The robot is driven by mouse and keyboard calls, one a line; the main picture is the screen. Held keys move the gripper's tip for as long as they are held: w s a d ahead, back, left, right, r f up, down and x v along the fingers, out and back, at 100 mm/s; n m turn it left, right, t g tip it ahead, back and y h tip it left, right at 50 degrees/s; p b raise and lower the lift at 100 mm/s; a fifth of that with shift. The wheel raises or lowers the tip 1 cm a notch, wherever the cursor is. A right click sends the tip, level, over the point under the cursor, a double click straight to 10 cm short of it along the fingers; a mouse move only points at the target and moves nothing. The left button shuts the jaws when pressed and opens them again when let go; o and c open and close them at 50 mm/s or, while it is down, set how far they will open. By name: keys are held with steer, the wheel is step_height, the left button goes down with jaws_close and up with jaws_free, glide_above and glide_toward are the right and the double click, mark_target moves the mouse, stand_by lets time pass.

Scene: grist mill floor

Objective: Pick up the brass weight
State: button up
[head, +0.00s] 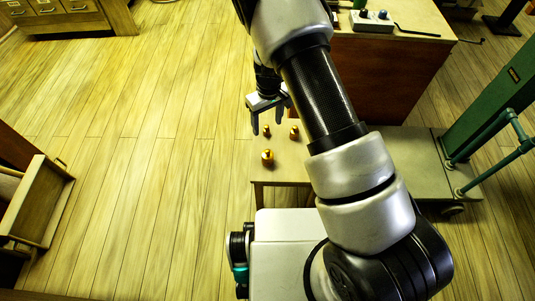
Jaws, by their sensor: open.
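Three small brass-coloured pieces sit on a small pale table (262,174) in front of me. The nearest and largest is a round brass weight (267,157) with a knob on top. A smaller one (266,131) stands behind it, and another (294,131) stands to the right, partly beside my arm. I cannot tell which one the task names. My gripper (270,121) is open and points down near the table's far side, seemingly above the smaller pieces. My arm hides the right part of the table.
A wooden cabinet with a pale top (385,78) stands behind right, with a white switch box (371,21) on it. A flat cart (413,150) and green frame (490,100) are at right. An open wooden drawer (42,200) juts out at left. The plank floor between is clear.

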mark_target(267, 156)
steer(key=f+b, duration=0.5)
steer(key=f, duration=1.6)
steer(key=shift+s+f, duration=0.1)
steer(key=shift+s, duration=0.1)
jaws_close()
steer(key=shift+w, duration=0.1)
